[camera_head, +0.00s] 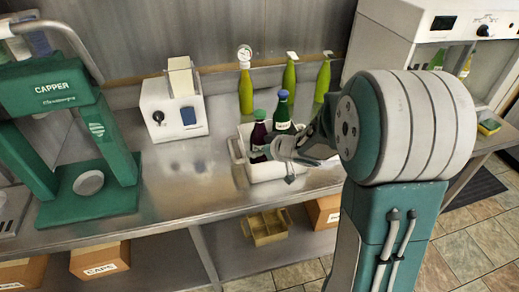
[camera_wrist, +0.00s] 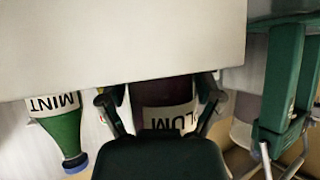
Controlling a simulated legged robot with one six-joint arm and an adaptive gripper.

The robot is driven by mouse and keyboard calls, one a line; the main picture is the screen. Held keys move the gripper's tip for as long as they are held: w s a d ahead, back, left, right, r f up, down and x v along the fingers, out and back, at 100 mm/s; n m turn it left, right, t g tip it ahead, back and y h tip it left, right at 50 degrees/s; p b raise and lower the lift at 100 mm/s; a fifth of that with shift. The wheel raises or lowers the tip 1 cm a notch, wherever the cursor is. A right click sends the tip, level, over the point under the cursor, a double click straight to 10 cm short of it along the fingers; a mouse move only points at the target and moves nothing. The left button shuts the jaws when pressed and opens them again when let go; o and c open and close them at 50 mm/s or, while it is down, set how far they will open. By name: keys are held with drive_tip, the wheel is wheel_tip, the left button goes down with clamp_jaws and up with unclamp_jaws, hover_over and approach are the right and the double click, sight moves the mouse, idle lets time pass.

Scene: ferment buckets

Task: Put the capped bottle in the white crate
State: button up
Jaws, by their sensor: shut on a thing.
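The white crate (camera_head: 264,172) stands on the steel bench near its front edge. A dark plum bottle (camera_head: 259,134) with a green cap stands roughly upright at the crate's left part, its base hidden. My gripper (camera_head: 274,150) reaches in from the right and is shut on this bottle. In the wrist view, the bottle's "PLUM" label (camera_wrist: 165,118) shows between the fingers of my gripper (camera_wrist: 160,100). I cannot tell whether its base touches the crate floor. A green mint bottle (camera_head: 282,110) with a blue cap stands in the crate behind; it also shows in the wrist view (camera_wrist: 62,130).
Several yellow-green bottles (camera_head: 246,92) stand behind the crate, one topped with a gauge. A white box device (camera_head: 172,106) and the green capper (camera_head: 88,190) stand to the left. The bench between capper and crate is clear. A white cabinet (camera_head: 425,40) is at right.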

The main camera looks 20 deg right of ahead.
drive_tip(key=shift+s+f, duration=0.2)
drive_tip(key=shift+f, duration=0.3)
drive_tip(key=shift+s+f, duration=0.15)
drive_tip(key=shift+f, duration=0.3)
drive_tip(key=o, duration=1)
drive_tip(key=shift+f, duration=0.1)
drive_tip(key=shift+o, duration=0.4)
drive_tip(key=shift+f, duration=0.1)
drive_tip(key=shift+w+r, duration=0.15)
drive_tip(key=shift+r, duration=0.45)
drive_tip(key=s+d+r+m+t+h, duration=0.1)
drive_tip(key=s+d+r+m+h, duration=0.1)
drive_tip(key=s+d+r+h, duration=0.3)
drive_tip(key=s+d+r+m+h, duration=0.1)
drive_tip(key=s+r, duration=0.1)
drive_tip(key=r, duration=0.4)
drive_tip(key=s+d+r+m+t+h, duration=0.1)
drive_tip(key=s+d+r+m+h, duration=0.1)
drive_tip(key=s+d+r, duration=0.3)
drive_tip(key=s+a+f+g+y, duration=0.2)
drive_tip(key=s+a+g, duration=0.4)
drive_tip(key=s+a, duration=0.5)
drive_tip(key=s, duration=0.4)
drive_tip(key=shift+s+m, duration=0.2)
drive_tip(key=shift+m, duration=0.2)
